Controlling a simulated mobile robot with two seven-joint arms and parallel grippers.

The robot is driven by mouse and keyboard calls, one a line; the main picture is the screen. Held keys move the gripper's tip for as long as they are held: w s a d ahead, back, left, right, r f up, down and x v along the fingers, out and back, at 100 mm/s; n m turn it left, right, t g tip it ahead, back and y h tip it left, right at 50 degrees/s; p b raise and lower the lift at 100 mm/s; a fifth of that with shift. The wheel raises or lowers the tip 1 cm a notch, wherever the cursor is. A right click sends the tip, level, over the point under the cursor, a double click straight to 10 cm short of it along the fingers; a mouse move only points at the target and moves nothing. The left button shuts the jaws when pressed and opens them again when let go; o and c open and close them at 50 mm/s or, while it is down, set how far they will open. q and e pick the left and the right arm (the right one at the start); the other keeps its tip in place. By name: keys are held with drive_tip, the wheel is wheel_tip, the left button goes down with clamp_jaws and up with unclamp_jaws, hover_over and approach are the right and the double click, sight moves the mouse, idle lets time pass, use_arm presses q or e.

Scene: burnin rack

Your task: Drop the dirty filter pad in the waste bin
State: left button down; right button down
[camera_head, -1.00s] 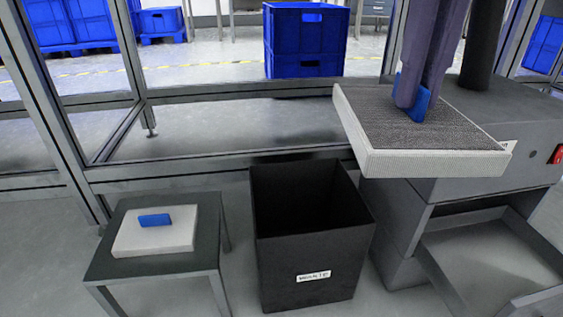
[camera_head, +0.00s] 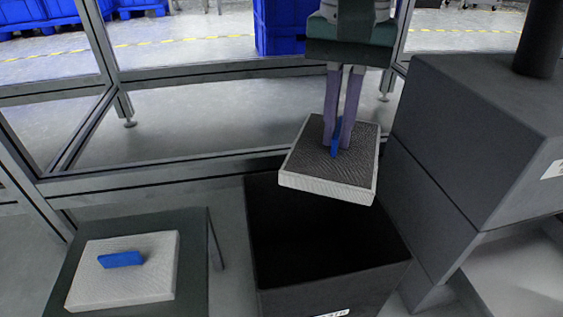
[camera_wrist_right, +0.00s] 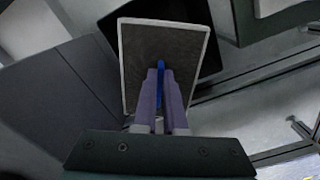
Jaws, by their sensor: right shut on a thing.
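The dirty filter pad (camera_head: 310,150) has a dark grey mesh face, a white frame and a blue tab (camera_head: 337,135). My right gripper (camera_head: 338,148) points down and is shut on the blue tab, holding the pad in the air. The pad also shows in the right wrist view (camera_wrist_right: 140,50), below the gripper (camera_wrist_right: 160,125). The black waste bin (camera_head: 258,255) stands open below the pad. The pad is over the bin's far part and appears above the rim. The bin's white label is partly cut off at the bottom edge. My left gripper is not in view.
A small dark table (camera_head: 195,235) at the left holds a clean white pad (camera_head: 150,280) with a blue tab. A grey machine (camera_head: 470,130) stands close on the bin's right. A metal frame rail (camera_head: 200,165) runs behind the bin. Blue crates (camera_head: 280,28) are farther back.

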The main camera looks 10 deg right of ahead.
sight(334, 161)
drive_tip(key=f+b, duration=0.3)
drive_tip(key=f, duration=0.1)
drive_tip(key=shift+s, duration=0.25)
drive_tip(key=shift+w+f+b, duration=0.2)
drive_tip(key=shift+f+b, duration=0.25)
drive_tip(key=shift+f, duration=0.25)
drive_tip(key=shift+s, duration=0.1)
drive_tip(key=c, duration=0.9)
unclamp_jaws()
wheel_tip(334, 161, up, 10)
drive_tip(key=p, duration=0.7)
